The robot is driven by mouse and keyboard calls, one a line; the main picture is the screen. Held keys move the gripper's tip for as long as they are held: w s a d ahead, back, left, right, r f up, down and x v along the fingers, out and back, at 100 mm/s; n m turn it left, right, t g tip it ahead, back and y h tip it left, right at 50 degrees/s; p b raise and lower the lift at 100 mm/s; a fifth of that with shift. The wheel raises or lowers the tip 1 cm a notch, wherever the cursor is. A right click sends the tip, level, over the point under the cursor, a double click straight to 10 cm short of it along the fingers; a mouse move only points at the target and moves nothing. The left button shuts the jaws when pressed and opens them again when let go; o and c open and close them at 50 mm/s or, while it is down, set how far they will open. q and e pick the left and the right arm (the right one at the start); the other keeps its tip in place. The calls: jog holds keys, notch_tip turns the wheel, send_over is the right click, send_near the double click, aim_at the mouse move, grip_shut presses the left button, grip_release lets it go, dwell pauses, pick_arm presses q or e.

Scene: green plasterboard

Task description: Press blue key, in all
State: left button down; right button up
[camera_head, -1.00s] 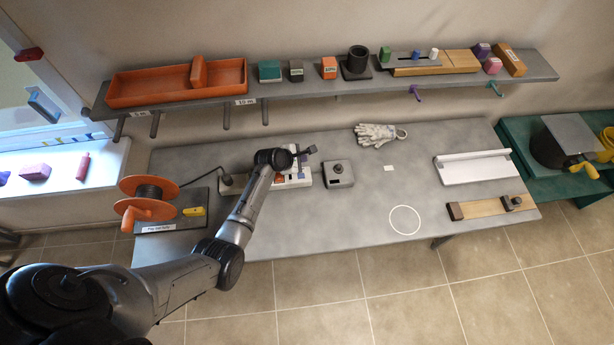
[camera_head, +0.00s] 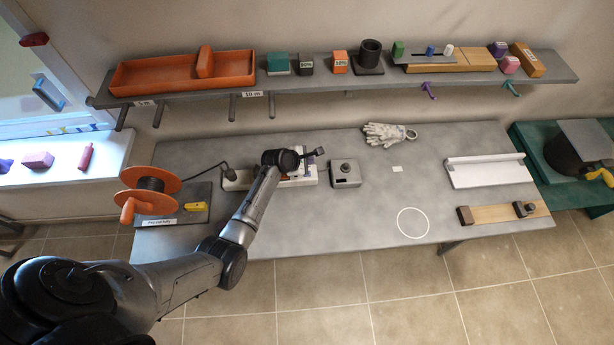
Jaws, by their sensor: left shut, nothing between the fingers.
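A white key unit (camera_head: 305,179) sits on the grey table, left of the middle. A dark red-brown key shows at its edge beside my arm. Bluish key faces on it are small and partly covered, so I cannot clearly single out the blue key. My left gripper (camera_head: 320,151) is above the unit's back part, shut and empty, with its wrist hiding much of the unit. I cannot tell whether its fingertips touch anything. My right gripper is not in view.
A grey box with a round knob (camera_head: 345,173) stands just right of the unit. An orange cable reel (camera_head: 150,190) is at the left. Gloves (camera_head: 388,134) lie at the back. A loaded shelf (camera_head: 330,84) runs behind. The table's centre right is mostly clear.

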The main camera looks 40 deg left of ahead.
pick_arm(q)
notch_tip(320, 180, down, 4)
jog(key=b, duration=0.3)
jog(key=shift+r, duration=0.1)
jog(key=shift+f+b, duration=0.45)
jog(key=shift+f, duration=0.45)
dwell(0.7)
jog(key=shift+f, duration=0.1)
dwell(0.4)
jog(key=shift+f, duration=0.3)
